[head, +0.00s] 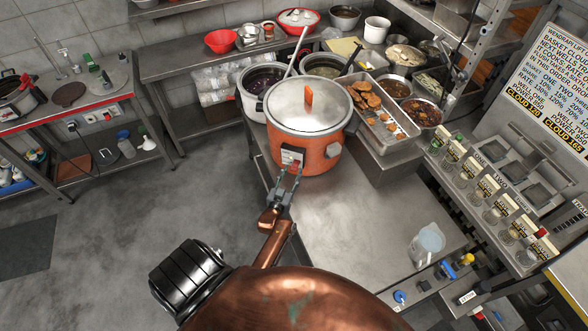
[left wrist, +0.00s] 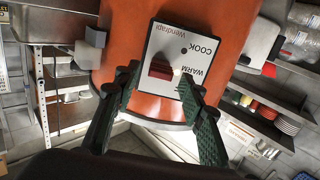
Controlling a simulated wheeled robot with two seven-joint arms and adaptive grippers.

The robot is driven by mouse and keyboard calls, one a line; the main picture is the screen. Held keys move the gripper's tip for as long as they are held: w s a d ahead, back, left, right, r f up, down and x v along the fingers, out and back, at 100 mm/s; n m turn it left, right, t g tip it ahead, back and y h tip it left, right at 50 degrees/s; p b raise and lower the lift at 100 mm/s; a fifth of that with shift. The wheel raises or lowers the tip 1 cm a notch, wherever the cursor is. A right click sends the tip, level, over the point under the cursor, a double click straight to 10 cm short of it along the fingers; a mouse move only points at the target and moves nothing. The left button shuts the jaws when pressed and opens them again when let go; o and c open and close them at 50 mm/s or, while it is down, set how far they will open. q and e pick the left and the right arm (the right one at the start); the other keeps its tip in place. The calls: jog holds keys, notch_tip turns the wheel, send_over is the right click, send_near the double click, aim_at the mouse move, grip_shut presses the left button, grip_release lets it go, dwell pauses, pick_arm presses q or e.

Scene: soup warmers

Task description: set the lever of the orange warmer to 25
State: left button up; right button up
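The orange warmer (head: 322,152) stands on the steel counter, with a metal lid and an orange lid handle. Its white control panel (head: 290,155) faces me and also fills the middle of the left wrist view (left wrist: 204,40), with the words COOK and WARM. The red lever (left wrist: 161,68) sits on this panel. My left gripper (head: 291,174) is at the front of the panel. In the left wrist view its green fingers (left wrist: 160,76) are apart, with the lever between or just beyond their tips; contact cannot be told. My right gripper is not in view.
A tray of food (head: 392,140) lies right of the warmer, with pots and bowls behind. A clear pitcher (head: 427,245) stands on the counter at the right. The counter between warmer and pitcher is clear. A side table (head: 60,122) stands at the left.

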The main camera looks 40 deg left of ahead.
pick_arm(q)
jog(key=v, duration=0.9)
